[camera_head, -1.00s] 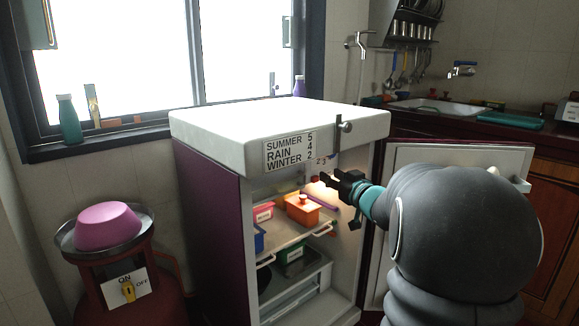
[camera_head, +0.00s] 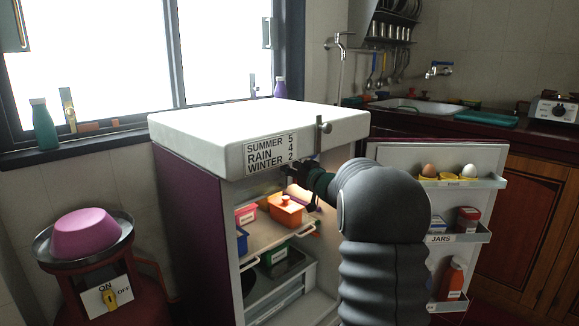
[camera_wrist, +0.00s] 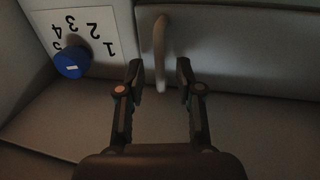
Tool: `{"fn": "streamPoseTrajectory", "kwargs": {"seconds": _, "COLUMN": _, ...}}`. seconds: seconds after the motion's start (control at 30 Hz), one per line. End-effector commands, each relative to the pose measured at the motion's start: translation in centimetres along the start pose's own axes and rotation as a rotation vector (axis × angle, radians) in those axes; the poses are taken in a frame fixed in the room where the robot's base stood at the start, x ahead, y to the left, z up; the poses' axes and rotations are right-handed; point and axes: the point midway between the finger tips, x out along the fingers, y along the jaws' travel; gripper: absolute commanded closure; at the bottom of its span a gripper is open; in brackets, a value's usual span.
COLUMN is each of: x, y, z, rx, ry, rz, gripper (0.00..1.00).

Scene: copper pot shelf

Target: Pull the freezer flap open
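The freezer flap (camera_wrist: 240,50) is a pale grey panel across the top of the wrist view. A curved upright handle (camera_wrist: 160,50) stands out from it. My gripper (camera_wrist: 158,78) is open, with one finger on each side of the handle's lower part and visible gaps on both sides. In the head view my gripper (camera_head: 290,172) is at the top of the fridge opening, just under the white fridge top (camera_head: 250,122). My arm and the fridge's top edge hide most of the flap there.
A blue dial (camera_wrist: 72,62) on a numbered plate is left of the handle. The fridge door (camera_head: 400,158) stands open at right, with eggs and jars on its racks. An orange container (camera_head: 286,210) sits on the shelf (camera_head: 270,236) below my gripper.

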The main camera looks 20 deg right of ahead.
Motion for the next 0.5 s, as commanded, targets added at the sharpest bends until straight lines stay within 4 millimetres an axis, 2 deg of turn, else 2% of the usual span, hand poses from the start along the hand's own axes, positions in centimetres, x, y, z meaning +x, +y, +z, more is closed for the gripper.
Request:
{"fn": "streamPoseTrajectory", "kwargs": {"seconds": 0.2, "x": 1.6, "y": 0.0, "z": 0.0, "rx": 0.000, "ry": -0.001, "rz": 0.000, "gripper": 0.64}}
{"fn": "streamPoseTrajectory", "kwargs": {"seconds": 0.5, "x": 1.7, "y": 0.0, "z": 0.0, "rx": -0.001, "ry": 0.000, "rz": 0.001, "gripper": 0.64}}
